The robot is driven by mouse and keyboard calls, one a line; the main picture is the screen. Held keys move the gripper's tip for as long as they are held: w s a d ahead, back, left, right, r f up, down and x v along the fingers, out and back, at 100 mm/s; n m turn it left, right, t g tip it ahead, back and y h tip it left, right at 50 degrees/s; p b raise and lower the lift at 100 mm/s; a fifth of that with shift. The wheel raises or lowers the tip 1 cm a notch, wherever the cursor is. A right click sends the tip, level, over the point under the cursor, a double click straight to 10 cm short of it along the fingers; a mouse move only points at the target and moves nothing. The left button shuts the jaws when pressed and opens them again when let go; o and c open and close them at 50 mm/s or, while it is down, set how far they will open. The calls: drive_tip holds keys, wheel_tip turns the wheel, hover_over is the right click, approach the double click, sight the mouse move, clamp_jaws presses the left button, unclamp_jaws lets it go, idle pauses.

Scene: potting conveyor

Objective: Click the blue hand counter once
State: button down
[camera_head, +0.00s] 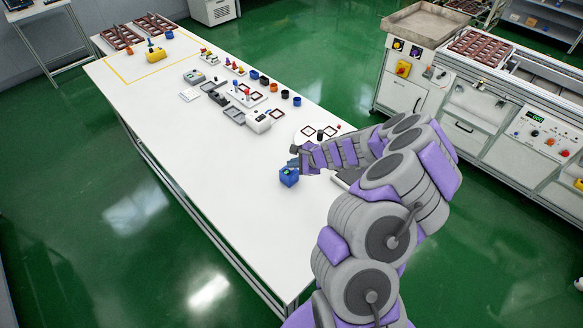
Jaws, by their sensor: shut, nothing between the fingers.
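The blue hand counter (289,177) stands on the white table near its right side, a small blue block with a greenish patch on top. My gripper (294,163) is just above and behind the counter in the picture, at the end of my grey and purple arm. Its fingers look small and dark here and are shut on nothing. I cannot tell whether the fingertips touch the counter. The counter's far side is partly hidden by the gripper.
The white table (200,150) is clear to the left of the counter. Beyond my gripper are a white plate (308,132), a white device (258,122), grey trays (234,116) and several small coloured pots. A yellow-outlined area (125,82) lies at the far end. A conveyor machine (500,110) stands at right.

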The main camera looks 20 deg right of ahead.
drive_tip(key=shift+r, duration=0.15)
drive_tip(key=shift+r+p, duration=0.65)
drive_tip(key=shift+p, duration=0.05)
wheel_tip(320, 180, up, 5)
drive_tip(key=p, duration=0.4)
idle(0.9)
